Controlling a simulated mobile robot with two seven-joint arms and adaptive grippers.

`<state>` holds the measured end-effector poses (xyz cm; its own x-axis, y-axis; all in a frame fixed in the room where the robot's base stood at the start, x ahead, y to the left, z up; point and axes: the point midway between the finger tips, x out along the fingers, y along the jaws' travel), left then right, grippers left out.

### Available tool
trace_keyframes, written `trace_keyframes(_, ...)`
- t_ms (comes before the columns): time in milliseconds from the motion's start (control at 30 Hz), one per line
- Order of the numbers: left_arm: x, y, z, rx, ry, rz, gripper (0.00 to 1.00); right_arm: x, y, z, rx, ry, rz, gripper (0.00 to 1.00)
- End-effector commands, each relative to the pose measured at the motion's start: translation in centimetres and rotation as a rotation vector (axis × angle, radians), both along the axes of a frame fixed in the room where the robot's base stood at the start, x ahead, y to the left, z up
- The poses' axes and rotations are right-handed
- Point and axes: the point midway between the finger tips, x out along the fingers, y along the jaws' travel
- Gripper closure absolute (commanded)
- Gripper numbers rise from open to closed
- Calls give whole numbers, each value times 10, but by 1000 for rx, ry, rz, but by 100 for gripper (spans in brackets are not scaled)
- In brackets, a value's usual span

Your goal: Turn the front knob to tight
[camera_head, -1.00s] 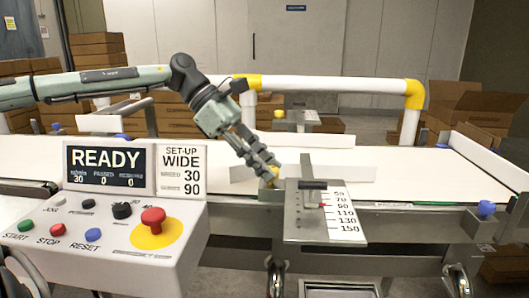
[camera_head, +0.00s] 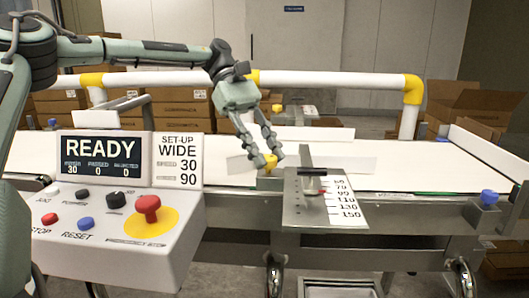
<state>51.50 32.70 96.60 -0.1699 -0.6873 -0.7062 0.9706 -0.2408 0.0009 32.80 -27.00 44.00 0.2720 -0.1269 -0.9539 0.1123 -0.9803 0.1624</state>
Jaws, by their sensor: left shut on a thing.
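The front knob (camera_head: 271,161) is small and yellow, at the near edge of the belt, just left of the scale plate. My left gripper (camera_head: 270,157) reaches down to it from above and is shut on it, with the fingers at its sides. The fingers hide part of the knob, and its tight or loose position cannot be read. My right gripper is not in view.
A scale plate (camera_head: 310,212) with a black handle stands right of the knob. The control panel (camera_head: 105,245) with a red stop button is at front left. A yellow-cornered white rail (camera_head: 335,79) runs behind the belt (camera_head: 410,160).

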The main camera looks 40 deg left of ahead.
Motion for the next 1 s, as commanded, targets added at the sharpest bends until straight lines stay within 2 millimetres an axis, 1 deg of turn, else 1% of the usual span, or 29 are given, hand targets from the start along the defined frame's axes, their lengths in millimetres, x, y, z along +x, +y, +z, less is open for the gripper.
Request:
trace_keyframes(33,-1,1,-3,4,5,-6,100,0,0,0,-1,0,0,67)
trace_keyframes(433,-1,1,-2,5,4,-9,100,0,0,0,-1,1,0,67)
trace_keyframes(467,-1,1,-2,4,4,-9,68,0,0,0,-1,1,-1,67)
trace_keyframes(600,-1,1,-2,4,3,-8,50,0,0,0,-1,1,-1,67)
trace_keyframes(867,0,1,-1,2,1,-7,50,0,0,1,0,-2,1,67)
trace_keyframes(1000,2,6,5,3,-1,-5,50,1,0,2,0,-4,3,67)
